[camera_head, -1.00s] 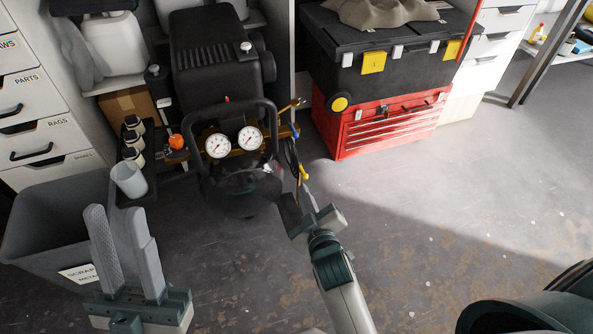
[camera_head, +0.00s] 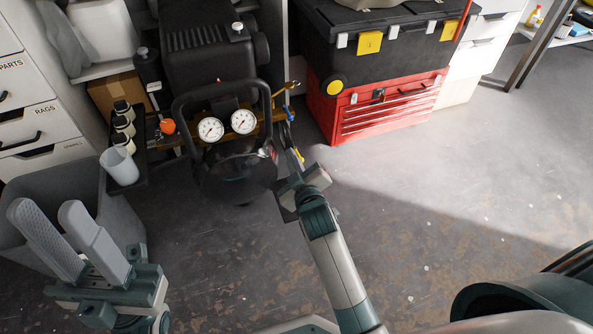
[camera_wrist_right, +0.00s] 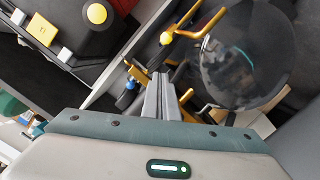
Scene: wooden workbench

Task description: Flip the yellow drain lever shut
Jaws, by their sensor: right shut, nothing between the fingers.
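The yellow drain lever (camera_head: 300,154) is a small yellow piece low on the right side of the black compressor (camera_head: 208,50), in the head view. My right gripper (camera_head: 296,161) is shut and empty, with its fingertips close beside the lever; I cannot tell whether they touch. In the right wrist view, the closed grey fingers (camera_wrist_right: 161,78) sit among several yellow and brass parts, and I cannot tell for sure which is the lever. A blue handle (camera_wrist_right: 125,99) shows left of the fingers. My left gripper (camera_head: 44,209) is open and empty, at the lower left.
A brass fitting (camera_head: 292,86) and a blue handle (camera_head: 290,114) are above the lever. Two gauges front the compressor. A red tool chest (camera_head: 385,108) stands to the right, and a grey bin (camera_head: 70,180) is at left behind my left gripper. The floor at right is clear.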

